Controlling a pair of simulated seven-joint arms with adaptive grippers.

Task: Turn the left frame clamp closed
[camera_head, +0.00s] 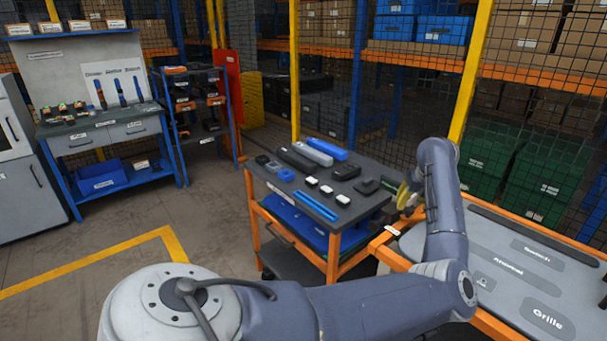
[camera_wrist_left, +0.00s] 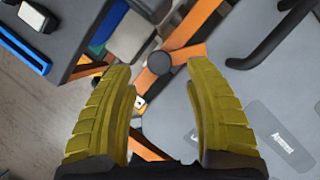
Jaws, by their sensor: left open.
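My left gripper (camera_head: 404,196) is at the left end of the grey workbench, beside the cart. Its two yellow fingers (camera_wrist_left: 158,76) are spread open and empty in the left wrist view. Beyond and between the fingertips is a dark round knob (camera_wrist_left: 160,63) on orange frame bars (camera_wrist_left: 198,22); it looks like the left frame clamp, but I cannot be sure. No contact with it shows. In the head view my gripper and arm hide that spot. My right gripper is not in view.
A cart (camera_head: 362,213) with several small parts stands left of my gripper. The grey bench panel (camera_head: 500,262) lies to the right, with a black bar handle (camera_wrist_left: 278,38) close to the right finger. A mesh fence (camera_head: 400,100) rises behind.

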